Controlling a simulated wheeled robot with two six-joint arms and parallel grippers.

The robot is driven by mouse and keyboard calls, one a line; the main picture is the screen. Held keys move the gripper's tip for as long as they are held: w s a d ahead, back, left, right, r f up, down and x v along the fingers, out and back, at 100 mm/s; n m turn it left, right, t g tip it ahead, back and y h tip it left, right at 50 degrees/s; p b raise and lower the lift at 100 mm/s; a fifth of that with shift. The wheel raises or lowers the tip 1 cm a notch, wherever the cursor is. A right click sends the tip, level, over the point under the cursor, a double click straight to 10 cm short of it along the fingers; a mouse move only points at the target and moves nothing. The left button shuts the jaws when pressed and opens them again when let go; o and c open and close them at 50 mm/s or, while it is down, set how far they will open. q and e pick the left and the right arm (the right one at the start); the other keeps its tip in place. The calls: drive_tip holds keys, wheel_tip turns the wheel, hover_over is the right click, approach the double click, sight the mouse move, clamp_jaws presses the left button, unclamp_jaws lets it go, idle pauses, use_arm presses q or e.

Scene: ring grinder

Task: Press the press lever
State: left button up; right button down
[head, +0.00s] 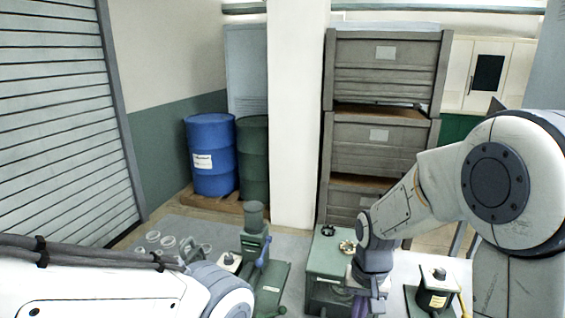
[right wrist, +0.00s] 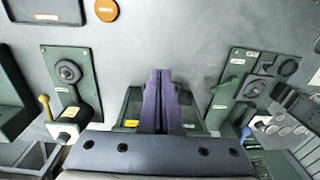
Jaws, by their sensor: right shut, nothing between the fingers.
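A green machine (head: 254,245) with an upright column and a blue-handled lever (head: 262,252) stands left of centre in the head view. The blue handle also shows at the right in the right wrist view (right wrist: 246,133). A second machine (head: 434,292) with a yellow-handled lever (head: 463,304) is at the lower right; its yellow handle is at the left in the right wrist view (right wrist: 44,104). I cannot tell which is the press lever. My right gripper (head: 361,306) is between the two machines, its purple fingers (right wrist: 160,78) together and empty, apart from both levers. My left gripper is out of view.
A green box-like unit (head: 328,262) stands on the grey table beside my right gripper. Several clear rings (head: 160,240) lie at the table's left. Blue and green barrels (head: 210,155), a white pillar (head: 297,120) and stacked crates (head: 385,65) stand behind.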

drive_tip(key=s+a+r+n+b, duration=0.1)
drive_tip(key=s+a+n, duration=0.4)
drive_tip(key=s, duration=0.4)
drive_tip(key=s+a+n+b, duration=0.2)
drive_tip(key=s+a+n, duration=0.3)
drive_tip(key=s, duration=0.5)
drive_tip(key=shift+s+a+r+y, duration=0.2)
drive_tip(key=shift+a+r+y, duration=0.15)
drive_tip(key=shift+a, duration=0.15)
drive_tip(key=shift+s, duration=0.1)
